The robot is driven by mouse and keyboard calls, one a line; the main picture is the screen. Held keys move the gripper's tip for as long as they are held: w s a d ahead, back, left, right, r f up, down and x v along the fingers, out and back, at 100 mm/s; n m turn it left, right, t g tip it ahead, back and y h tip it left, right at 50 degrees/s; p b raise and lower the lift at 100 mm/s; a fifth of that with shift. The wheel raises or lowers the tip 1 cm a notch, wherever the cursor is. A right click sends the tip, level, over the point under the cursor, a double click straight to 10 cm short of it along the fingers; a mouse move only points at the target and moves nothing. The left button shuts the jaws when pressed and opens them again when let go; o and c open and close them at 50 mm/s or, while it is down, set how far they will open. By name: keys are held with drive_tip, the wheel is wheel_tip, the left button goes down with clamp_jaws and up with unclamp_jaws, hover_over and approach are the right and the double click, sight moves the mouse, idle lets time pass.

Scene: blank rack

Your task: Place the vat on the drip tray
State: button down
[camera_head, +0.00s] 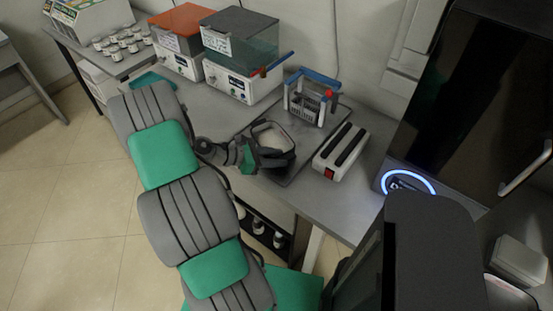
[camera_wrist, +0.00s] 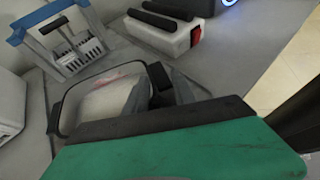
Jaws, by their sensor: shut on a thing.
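The vat (camera_head: 268,134) is an open container with a dark rim and pale inside. It also shows in the wrist view (camera_wrist: 98,103). My gripper (camera_head: 250,157) is shut on the near side of the vat. Its dark fingers show at the vat's right wall in the wrist view (camera_wrist: 163,88). The drip tray (camera_head: 304,143) is a flat dark grey sheet on the bench. The vat is over the near left part of the tray, roughly level. I cannot tell whether its base touches the tray; my gripper and the vat hide that part.
A blue-handled rack (camera_head: 313,98) stands at the back of the tray. A white box with black strips and a red switch (camera_head: 341,150) sits just right of the tray. Two lidded baths (camera_head: 240,55) stand behind left. A dark cabinet (camera_head: 480,100) is at the right.

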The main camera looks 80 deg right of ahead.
drive_tip(key=shift+f, duration=0.4)
drive_tip(key=c, duration=1)
unclamp_jaws()
drive_tip(key=shift+f, duration=0.15)
drive_tip(key=shift+c, duration=0.2)
